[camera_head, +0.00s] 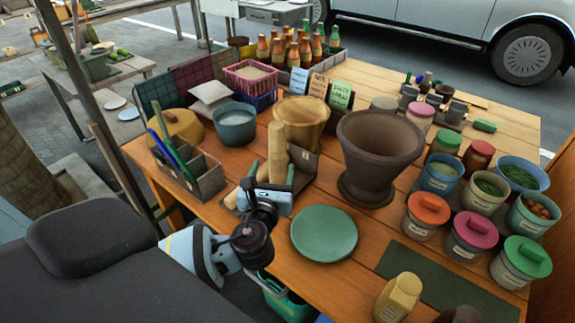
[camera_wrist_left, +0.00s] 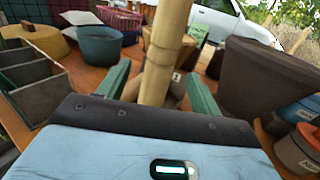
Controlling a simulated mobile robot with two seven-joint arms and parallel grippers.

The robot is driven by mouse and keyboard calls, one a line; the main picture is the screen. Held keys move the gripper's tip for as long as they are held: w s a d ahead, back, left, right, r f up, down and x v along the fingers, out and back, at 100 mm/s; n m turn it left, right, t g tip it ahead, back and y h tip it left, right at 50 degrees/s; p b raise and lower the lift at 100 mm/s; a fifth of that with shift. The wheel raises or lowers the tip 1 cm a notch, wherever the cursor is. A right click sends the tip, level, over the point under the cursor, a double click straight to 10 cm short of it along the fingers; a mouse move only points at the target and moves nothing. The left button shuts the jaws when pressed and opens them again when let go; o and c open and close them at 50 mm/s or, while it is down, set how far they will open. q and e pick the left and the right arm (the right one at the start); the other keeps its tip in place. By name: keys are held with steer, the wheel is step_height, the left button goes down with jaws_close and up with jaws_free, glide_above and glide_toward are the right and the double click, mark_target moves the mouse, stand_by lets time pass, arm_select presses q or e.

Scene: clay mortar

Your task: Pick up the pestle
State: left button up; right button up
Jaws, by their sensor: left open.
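The pestle (camera_head: 277,150), a tall pale wooden pole with ring-like joints, stands about upright on the table, left of the big dark mortar (camera_head: 376,155). In the left wrist view the pestle (camera_wrist_left: 162,55) rises between the two green fingers, and the mortar (camera_wrist_left: 268,85) is to the right. My left gripper (camera_head: 272,174) is open around the lower part of the pestle. In the wrist view the gripper (camera_wrist_left: 157,78) shows gaps beside the pole. The pestle's foot is hidden by my gripper. My right gripper is not in view.
A divided grey box (camera_head: 200,180) is close on the left, with a blue bowl (camera_head: 235,125) and a wooden tub (camera_head: 302,118) behind. A green plate (camera_head: 324,232) lies in front. Several lidded jars, such as one with an orange lid (camera_head: 429,207), crowd the right.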

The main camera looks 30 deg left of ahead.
mark_target(275, 162)
arm_select(q)
steer(key=x, duration=0.2)
steer(key=shift+w+a+f, duration=0.15)
steer(key=shift+w, duration=0.05)
steer(key=shift+w+a, duration=0.15)
steer(key=shift+w, duration=0.2)
steer(key=shift+x, duration=2.4)
steer(key=shift+f, duration=0.15)
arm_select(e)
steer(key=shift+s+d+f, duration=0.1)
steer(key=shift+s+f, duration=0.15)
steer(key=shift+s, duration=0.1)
arm_select(q)
steer(key=shift+c, duration=0.4)
steer(key=c, duration=0.7)
jaws_close()
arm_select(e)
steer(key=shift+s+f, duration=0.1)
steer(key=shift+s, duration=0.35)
